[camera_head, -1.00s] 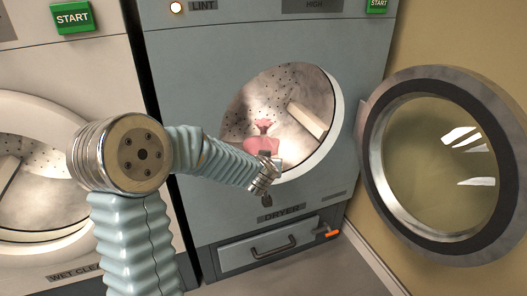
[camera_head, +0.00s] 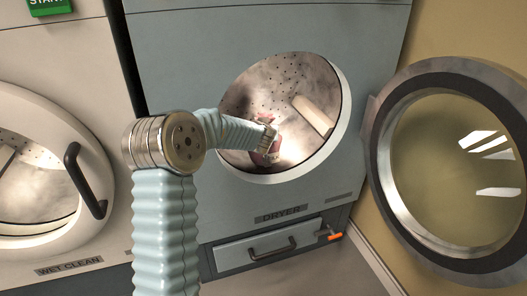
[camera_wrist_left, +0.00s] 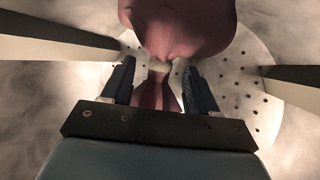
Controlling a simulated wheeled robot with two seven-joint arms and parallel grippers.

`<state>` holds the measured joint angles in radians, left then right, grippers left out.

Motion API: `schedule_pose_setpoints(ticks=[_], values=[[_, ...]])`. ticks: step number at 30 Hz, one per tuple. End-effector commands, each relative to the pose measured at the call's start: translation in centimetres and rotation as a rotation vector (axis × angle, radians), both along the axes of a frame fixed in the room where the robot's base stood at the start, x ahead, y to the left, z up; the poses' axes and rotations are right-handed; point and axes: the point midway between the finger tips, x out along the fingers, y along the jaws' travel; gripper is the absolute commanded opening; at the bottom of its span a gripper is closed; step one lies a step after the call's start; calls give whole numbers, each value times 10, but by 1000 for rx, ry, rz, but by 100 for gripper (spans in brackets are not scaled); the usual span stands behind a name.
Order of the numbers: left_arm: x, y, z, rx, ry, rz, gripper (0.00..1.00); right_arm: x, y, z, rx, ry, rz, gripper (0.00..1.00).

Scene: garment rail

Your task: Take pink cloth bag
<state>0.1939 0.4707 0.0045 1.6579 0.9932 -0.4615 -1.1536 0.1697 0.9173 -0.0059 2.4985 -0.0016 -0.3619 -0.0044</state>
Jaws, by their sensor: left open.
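The pink cloth bag (camera_wrist_left: 178,25) is inside the open dryer drum. In the left wrist view its round body is at the top, with a pale tie (camera_wrist_left: 158,67) at its neck and the gathered end below. My left gripper (camera_wrist_left: 159,75) is open, with one dark finger on each side of the neck. Gaps show between the fingers and the cloth. In the head view my left gripper (camera_head: 268,145) reaches into the drum and covers most of the bag; pink (camera_head: 274,157) shows around it. My right gripper is not in view.
The dryer's round opening (camera_head: 346,105) surrounds my arm. Pale drum paddles (camera_head: 313,115) stick inward, one close to the right of the gripper. The open glass door (camera_head: 375,175) stands at the right. A wet-clean machine (camera_head: 30,255) with a dark handle (camera_head: 84,180) is at the left.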

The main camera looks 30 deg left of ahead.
Motion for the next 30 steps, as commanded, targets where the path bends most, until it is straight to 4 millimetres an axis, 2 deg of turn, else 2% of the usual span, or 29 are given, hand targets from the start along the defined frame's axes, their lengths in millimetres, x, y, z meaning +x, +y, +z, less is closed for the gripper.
schedule_pose_setpoints(ticks=[9,18,21,30], values=[[6,3,-3,1,0,0,57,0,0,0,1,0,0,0],[6,3,-3,1,0,0,11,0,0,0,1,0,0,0],[6,3,-3,1,0,0,0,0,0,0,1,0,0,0],[6,3,-1,1,-3,0,0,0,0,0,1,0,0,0]])
